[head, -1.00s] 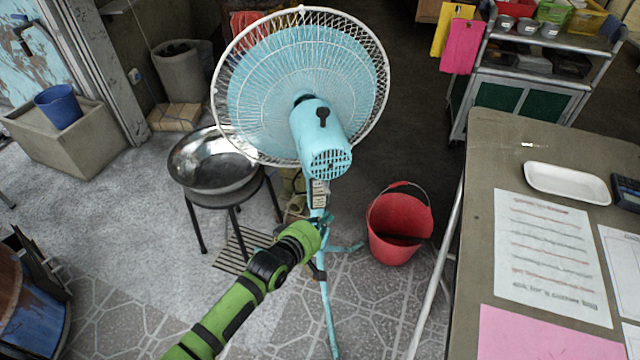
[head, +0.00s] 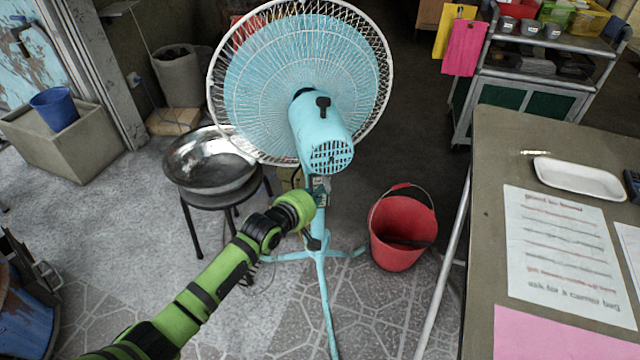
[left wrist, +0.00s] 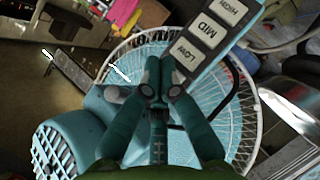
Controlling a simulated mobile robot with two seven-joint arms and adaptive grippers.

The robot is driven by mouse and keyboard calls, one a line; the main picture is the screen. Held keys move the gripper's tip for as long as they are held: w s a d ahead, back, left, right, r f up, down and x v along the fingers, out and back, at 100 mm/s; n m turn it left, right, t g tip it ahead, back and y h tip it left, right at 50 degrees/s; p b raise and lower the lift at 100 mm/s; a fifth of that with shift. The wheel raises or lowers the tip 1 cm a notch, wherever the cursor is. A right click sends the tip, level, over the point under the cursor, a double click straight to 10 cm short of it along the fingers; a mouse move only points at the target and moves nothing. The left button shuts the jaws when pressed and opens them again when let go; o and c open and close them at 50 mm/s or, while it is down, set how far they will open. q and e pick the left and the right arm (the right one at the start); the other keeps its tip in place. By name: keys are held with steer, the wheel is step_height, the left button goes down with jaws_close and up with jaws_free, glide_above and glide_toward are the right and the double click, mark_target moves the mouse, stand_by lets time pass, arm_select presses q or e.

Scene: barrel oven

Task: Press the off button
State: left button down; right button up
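A light blue stand fan (head: 320,130) with a white wire cage stands upright in the middle of the head view, its motor housing facing me. On its post is a button panel (head: 321,186), small in this view. In the left wrist view the panel (left wrist: 222,42) shows white buttons marked LOW (left wrist: 185,52), MID (left wrist: 205,32) and HIGH (left wrist: 231,12). No button marked off is readable; the panel's end beside LOW is behind my fingers. My left gripper (left wrist: 160,66) has its fingers together, empty, in front of that end. Contact cannot be told. My right gripper is not in view.
A metal basin (head: 208,160) rests on a stool left of the fan. A red bucket (head: 402,225) stands on the floor to the right. A table (head: 490,235) with papers and a white tray (head: 579,179) fills the right side. The fan's legs spread below.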

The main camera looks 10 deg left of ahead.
arm_select(q)
steer(key=shift+w+a, duration=0.1)
steer(key=shift+w, duration=0.05)
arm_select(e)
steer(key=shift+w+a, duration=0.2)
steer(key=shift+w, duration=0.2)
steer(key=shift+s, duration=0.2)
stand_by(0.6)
arm_select(q)
steer(key=shift+w, duration=0.1)
steer(key=shift+w+a, duration=0.15)
steer(key=shift+w, duration=0.15)
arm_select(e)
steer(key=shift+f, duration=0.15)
arm_select(q)
steer(key=shift+w+a+b, duration=0.15)
steer(key=shift+w+b, duration=0.25)
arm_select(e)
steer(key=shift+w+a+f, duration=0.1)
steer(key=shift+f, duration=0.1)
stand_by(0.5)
